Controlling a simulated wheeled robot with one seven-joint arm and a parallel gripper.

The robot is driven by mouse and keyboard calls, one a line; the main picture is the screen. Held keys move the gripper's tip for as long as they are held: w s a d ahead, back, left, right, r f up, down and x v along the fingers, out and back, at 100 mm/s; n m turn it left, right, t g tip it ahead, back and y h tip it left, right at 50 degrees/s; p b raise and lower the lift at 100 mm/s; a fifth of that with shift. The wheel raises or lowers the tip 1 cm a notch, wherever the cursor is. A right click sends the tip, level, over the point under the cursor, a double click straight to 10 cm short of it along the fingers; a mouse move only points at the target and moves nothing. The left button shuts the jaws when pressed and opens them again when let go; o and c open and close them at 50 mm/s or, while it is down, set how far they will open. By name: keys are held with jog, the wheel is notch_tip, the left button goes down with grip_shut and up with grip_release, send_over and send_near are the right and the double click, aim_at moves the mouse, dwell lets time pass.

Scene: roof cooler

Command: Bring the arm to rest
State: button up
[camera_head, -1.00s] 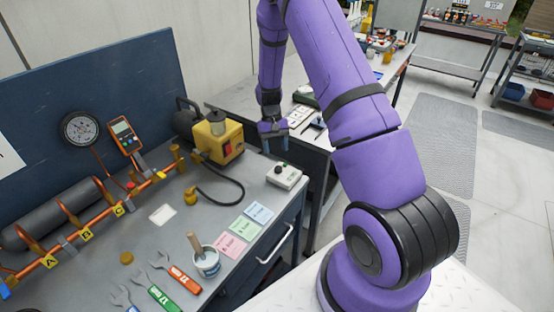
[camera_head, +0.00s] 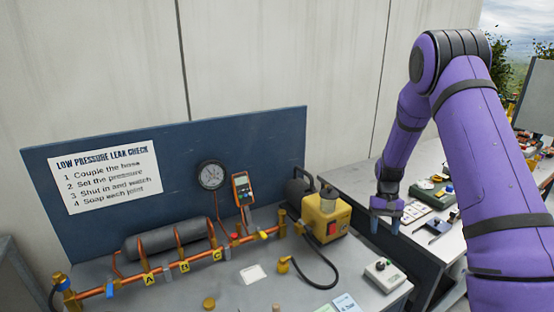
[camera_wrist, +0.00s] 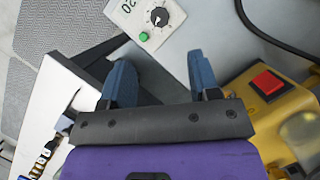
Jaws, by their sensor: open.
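My gripper (camera_head: 384,222) hangs pointing down at the end of my purple arm, at the gap between the grey workbench and the white table behind it. In the wrist view its two blue fingers (camera_wrist: 160,82) are apart with nothing between them. The white control box (camera_head: 385,275) with a dial and green button lies on the bench below and in front of the gripper; it also shows in the wrist view (camera_wrist: 146,20). The gripper is clear of the box.
The yellow pump (camera_head: 326,217) with a red switch stands left of the gripper, its black hose (camera_head: 318,266) on the bench. Copper pipework (camera_head: 180,266), a gauge (camera_head: 212,175) and a meter (camera_head: 242,188) are further left before a blue backboard (camera_head: 90,225). The white table (camera_head: 345,180) holds small parts.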

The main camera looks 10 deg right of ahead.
jog(key=s+a+r+n+t, duration=0.15)
jog(key=s+a+r, duration=0.25)
jog(key=r, duration=0.8)
jog(key=s+a+r+t, duration=0.3)
jog(key=s+a+r, duration=0.15)
jog(key=r, duration=0.85)
jog(key=s+a+r+t, duration=0.1)
jog(key=s+a+r, duration=0.1)
jog(key=s, duration=0.5)
jog(key=s+a+r+n+t+h, duration=0.1)
jog(key=s+r, duration=0.3)
jog(key=s, duration=0.4)
jog(key=s+a+r+n+t, duration=0.1)
jog(key=s+a+r+t, duration=0.2)
jog(key=s, duration=0.4)
jog(key=shift+s+r, duration=0.35)
jog(key=shift+r, duration=0.1)
jog(key=shift+d, duration=0.1)
